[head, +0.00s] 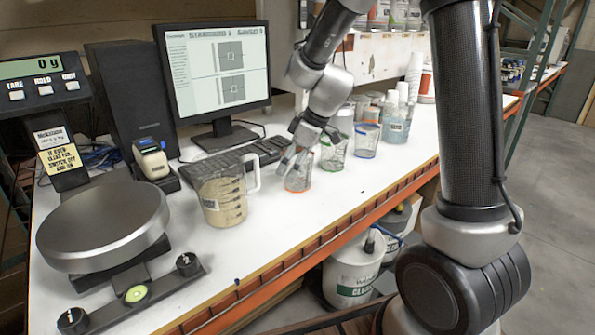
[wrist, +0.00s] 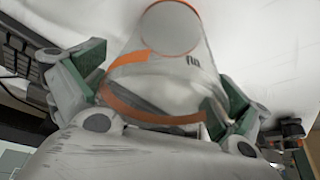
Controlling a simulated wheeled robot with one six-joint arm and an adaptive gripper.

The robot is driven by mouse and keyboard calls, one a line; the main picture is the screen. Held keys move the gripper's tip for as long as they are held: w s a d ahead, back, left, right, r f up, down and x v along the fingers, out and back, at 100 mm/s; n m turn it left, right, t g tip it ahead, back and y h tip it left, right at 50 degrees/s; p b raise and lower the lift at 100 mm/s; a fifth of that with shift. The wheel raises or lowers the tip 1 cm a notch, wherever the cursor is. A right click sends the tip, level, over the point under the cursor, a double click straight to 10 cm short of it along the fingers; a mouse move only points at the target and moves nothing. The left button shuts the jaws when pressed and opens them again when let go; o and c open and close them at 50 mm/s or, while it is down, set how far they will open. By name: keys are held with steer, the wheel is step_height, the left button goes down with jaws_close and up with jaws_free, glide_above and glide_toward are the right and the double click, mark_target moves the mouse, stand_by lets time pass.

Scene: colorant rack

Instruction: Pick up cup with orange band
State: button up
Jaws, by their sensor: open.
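The cup with the orange band (head: 298,178) stands upright on the white bench in the head view, a clear cup with orange at its rim and base. In the wrist view the cup (wrist: 188,75) lies between the two fingers, with its orange band and orange base ring showing. My gripper (head: 294,158) is at the cup from above and behind in the head view. In the wrist view my gripper (wrist: 155,92) is open, with one green-padded finger on each side of the cup. I cannot tell whether either pad touches it.
A green-banded cup (head: 333,153) and a blue-banded cup (head: 366,140) stand just right of the orange one. A measuring jug (head: 222,200) stands to its left. The keyboard (head: 236,160) and monitor (head: 215,75) are behind. The bench's orange front edge (head: 330,232) is close.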

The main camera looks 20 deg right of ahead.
steer(key=shift+f, duration=0.1)
steer(key=shift+c, duration=0.5)
steer(key=c, duration=0.6)
